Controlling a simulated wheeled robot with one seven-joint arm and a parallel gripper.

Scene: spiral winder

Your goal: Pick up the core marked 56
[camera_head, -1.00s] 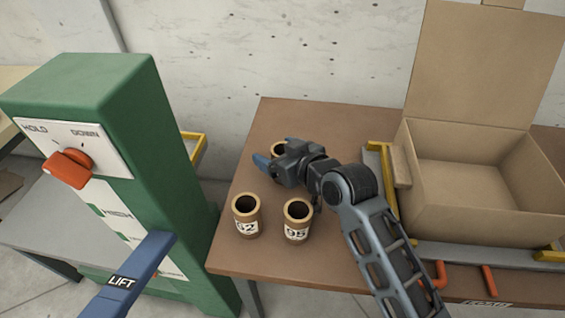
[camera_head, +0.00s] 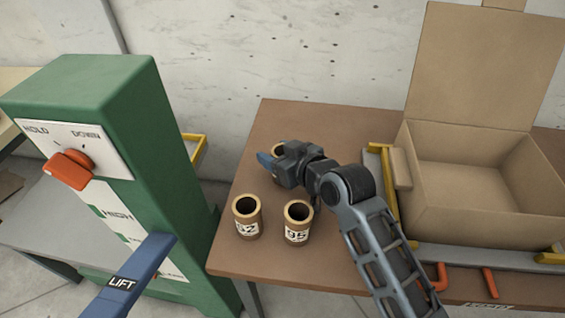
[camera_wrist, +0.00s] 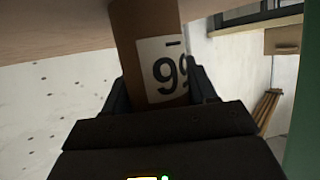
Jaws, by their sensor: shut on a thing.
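My gripper (camera_head: 272,157) is shut on a brown cardboard core (camera_head: 277,148) at the back left of the brown table, mostly hidden behind the gripper in the head view. In the wrist view the core (camera_wrist: 147,25) stands between the two fingers. The wrist picture is upside down, with the table at the top. The core's white label looks inverted there, a 6 when turned over, beside a second digit partly round the curve. I cannot see clearly whether the core touches the table.
Two other cores stand upright nearer the table's front: one whose label ends in 2 (camera_head: 247,217), and one marked 95 (camera_head: 298,222). An open cardboard box (camera_head: 470,222) is at the right. A green machine (camera_head: 165,150) with a blue LIFT lever (camera_head: 140,272) is at the left.

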